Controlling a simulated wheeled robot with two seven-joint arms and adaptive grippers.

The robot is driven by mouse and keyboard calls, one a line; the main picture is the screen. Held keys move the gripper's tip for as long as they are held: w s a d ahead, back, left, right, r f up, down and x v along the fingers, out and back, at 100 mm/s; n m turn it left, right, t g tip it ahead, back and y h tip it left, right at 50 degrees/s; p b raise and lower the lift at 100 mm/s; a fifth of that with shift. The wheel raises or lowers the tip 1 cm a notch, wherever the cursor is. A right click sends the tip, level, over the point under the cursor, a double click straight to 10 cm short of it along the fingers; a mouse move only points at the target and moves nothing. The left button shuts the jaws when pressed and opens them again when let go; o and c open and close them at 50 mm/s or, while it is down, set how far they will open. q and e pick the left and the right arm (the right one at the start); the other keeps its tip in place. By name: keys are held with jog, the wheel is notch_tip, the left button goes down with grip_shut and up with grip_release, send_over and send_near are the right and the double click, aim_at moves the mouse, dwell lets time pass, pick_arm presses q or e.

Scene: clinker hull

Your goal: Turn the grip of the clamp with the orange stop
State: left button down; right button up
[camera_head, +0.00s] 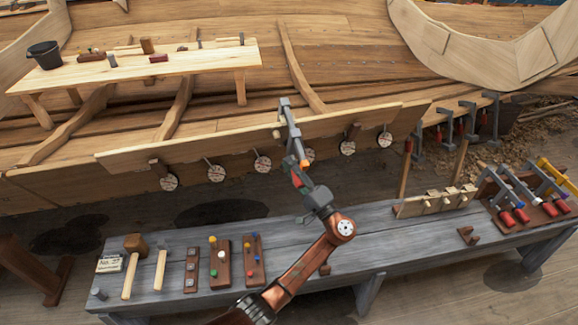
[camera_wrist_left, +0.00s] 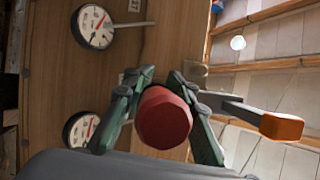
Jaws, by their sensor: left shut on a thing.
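The clamp (camera_head: 291,128) with the orange stop hangs on the edge of the hull plank, its grey bar running down toward my left gripper. The orange stop (camera_wrist_left: 281,126) caps the bar end at the right in the left wrist view, and it also shows in the head view (camera_head: 304,163). The clamp's red round grip (camera_wrist_left: 164,118) sits between the green fingers of my left gripper (camera_head: 297,176). The fingers are shut on the grip from both sides. The grip is largely hidden by the gripper in the head view. My right gripper is out of view.
Several round dials (camera_head: 216,173) hang along the hull plank (camera_head: 130,163); one (camera_wrist_left: 94,26) is close to my gripper. The grey bench (camera_head: 375,250) below holds mallets, peg boards and a rack of red-handled clamps (camera_head: 515,190). More clamps (camera_head: 468,120) hang at the right.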

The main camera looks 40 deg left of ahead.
aim_at(305, 186)
pick_arm(q)
jog(key=shift+d+f, duration=0.1)
jog(key=shift+f, duration=0.1)
jog(key=c, duration=1.8)
grip_release()
jog(key=shift+w, duration=0.1)
jog(key=shift+o, duration=1.3)
jog(key=shift+r, duration=0.1)
jog(key=v, duration=1.2)
